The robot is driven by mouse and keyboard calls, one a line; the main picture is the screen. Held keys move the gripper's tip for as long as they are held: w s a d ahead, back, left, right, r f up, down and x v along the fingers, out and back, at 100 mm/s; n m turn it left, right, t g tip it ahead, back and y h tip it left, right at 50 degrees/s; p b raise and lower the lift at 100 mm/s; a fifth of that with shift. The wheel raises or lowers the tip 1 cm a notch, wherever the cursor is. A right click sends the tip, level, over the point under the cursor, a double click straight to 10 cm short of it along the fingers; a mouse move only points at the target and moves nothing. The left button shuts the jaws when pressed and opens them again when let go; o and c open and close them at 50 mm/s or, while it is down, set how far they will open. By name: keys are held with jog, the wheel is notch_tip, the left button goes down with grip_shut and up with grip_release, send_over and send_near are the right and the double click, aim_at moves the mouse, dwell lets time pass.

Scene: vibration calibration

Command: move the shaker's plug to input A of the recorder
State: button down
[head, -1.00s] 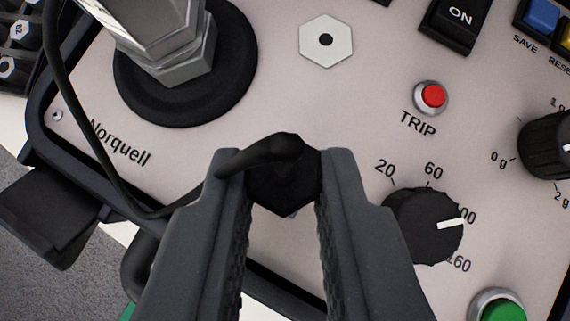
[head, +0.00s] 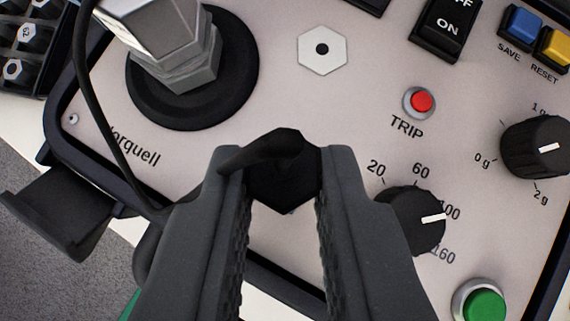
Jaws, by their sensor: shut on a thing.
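My gripper (head: 283,185) is shut on a black hexagonal plug (head: 285,178) with a black cable. The plug is held between the fingertips, over the lower left part of the shaker's panel (head: 290,115). The cable (head: 105,140) runs from the plug, behind the left finger, and up along the panel's left side. A pale hexagonal socket (head: 322,50) with a dark centre hole sits on the panel above the plug and apart from it. I cannot make out the recorder or its input A for certain.
A metal post on a black round base (head: 225,95) rises at the upper left. Right of the gripper are a red TRIP button (head: 421,101), black knobs (head: 415,222), a green button (head: 484,306) and an ON switch (head: 447,27). A dark case with hexagonal pieces (head: 25,50) lies far left.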

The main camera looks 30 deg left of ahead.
jog(key=shift+r, duration=1.5)
